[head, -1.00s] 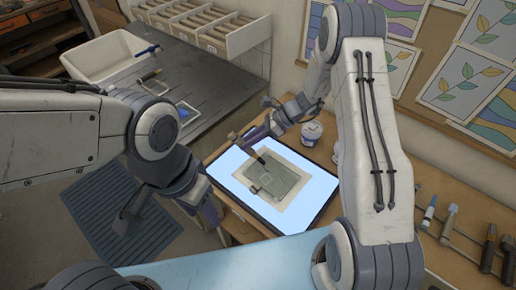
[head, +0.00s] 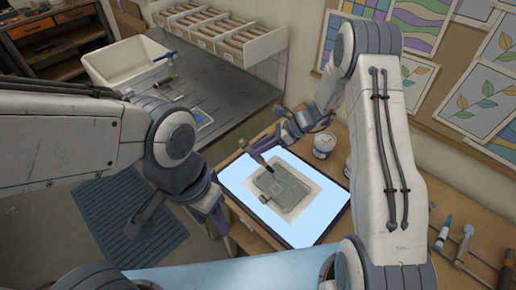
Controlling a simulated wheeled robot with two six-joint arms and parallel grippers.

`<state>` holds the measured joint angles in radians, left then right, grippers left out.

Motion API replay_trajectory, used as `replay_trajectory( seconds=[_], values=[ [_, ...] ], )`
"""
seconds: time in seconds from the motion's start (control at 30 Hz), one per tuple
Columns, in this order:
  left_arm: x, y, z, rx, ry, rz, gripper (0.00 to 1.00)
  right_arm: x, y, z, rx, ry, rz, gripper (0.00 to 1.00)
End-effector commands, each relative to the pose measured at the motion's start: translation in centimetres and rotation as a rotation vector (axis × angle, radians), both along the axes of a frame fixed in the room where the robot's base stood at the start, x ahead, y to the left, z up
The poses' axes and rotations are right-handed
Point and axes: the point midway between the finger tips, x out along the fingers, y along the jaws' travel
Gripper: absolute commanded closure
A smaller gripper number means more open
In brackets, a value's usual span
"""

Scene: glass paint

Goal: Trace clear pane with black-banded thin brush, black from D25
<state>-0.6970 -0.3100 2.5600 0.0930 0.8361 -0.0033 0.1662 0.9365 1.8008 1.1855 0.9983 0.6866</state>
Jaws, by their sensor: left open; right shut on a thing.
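The clear pane (head: 291,183) looks grey-green and lies on a beige sheet (head: 314,186) on the lit light panel. My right gripper (head: 272,144) is shut on a brush (head: 256,155), above the pane's far-left part. The brush is tilted, with its dark end down near the pane; I cannot tell whether it touches, and its band is too small to make out. My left gripper (head: 218,220) is open and empty at the panel's left edge. A small white jar (head: 324,144) stands behind the panel; its label is not readable.
The light panel (head: 236,181) sits on a wooden bench (head: 341,132). Tools (head: 462,243) lie at the right. A grey counter (head: 222,92) at the back left holds a white basin (head: 112,67) and a dark-handled brush (head: 174,87). White racks (head: 232,40) stand behind.

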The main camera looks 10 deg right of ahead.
Motion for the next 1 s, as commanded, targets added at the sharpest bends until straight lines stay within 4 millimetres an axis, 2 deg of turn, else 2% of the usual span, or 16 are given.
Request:
replay_trajectory(
  seconds=[1.0],
  values=[
    [0.0, 0.0, -0.81, 0.0, 0.0, 0.0, 0.5, 0.01, 0.0, -0.93, 0.0, -0.001, 0.001, 1.0]
  ],
)
